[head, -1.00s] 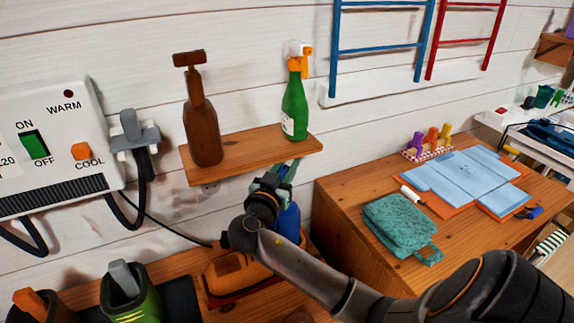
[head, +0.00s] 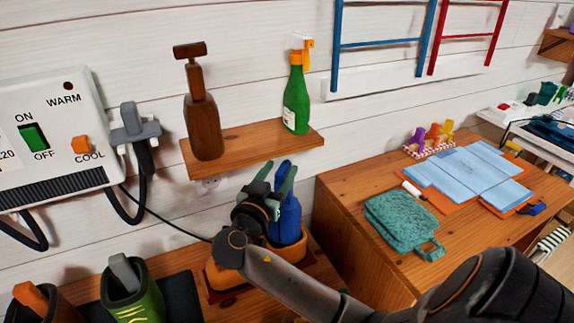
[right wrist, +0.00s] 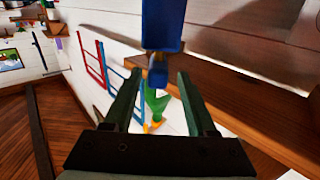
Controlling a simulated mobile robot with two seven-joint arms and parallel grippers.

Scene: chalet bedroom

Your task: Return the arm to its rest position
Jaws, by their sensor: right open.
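My right gripper (head: 277,174) is open, with its green fingers pointing up below the wall shelf. It also shows in the right wrist view (right wrist: 156,78), with nothing clasped between its fingers. A blue bottle (head: 288,216) stands in an orange holder (head: 292,250), just right of and partly behind the gripper. In the right wrist view a blue item (right wrist: 162,24), likely this bottle, hangs in the picture beyond the fingertips. I cannot tell whether gripper and bottle touch. My left gripper is not in view.
A wooden shelf (head: 240,143) above the gripper bears a brown bottle (head: 204,122) and a green spray bottle (head: 296,104). A wooden desk (head: 345,205) at right holds a teal cloth pouch (head: 396,220). Boots (head: 134,297) stand at lower left.

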